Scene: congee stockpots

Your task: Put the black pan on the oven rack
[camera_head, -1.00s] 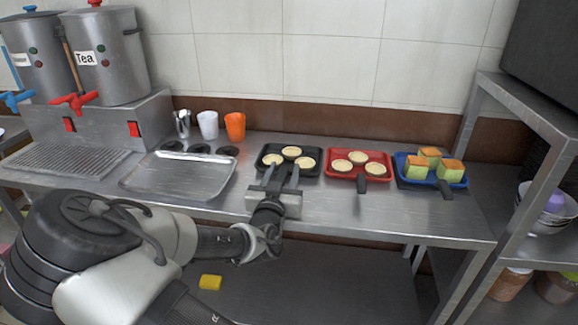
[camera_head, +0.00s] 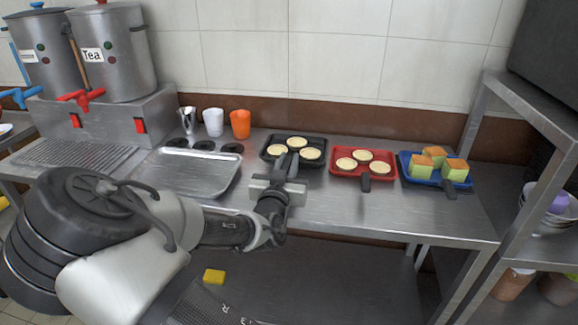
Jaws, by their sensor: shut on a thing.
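The black pan (camera_head: 318,141) sits on the steel counter, left of the red pan, with several round pale pastries in it. My gripper (camera_head: 285,170) is at the pan's near side, shut on its handle, which the fingers mostly hide. I cannot tell whether the pan is lifted off the counter. No oven rack can be made out with certainty; a dark box (camera_head: 544,60) stands on the shelf unit at the upper right.
A red pan (camera_head: 366,177) with round pastries and a blue pan (camera_head: 420,181) with cake cubes stand to the right. An empty metal tray (camera_head: 190,173), cups (camera_head: 240,124) and drink urns (camera_head: 115,60) are to the left. A steel shelf unit (camera_head: 500,110) bounds the right side.

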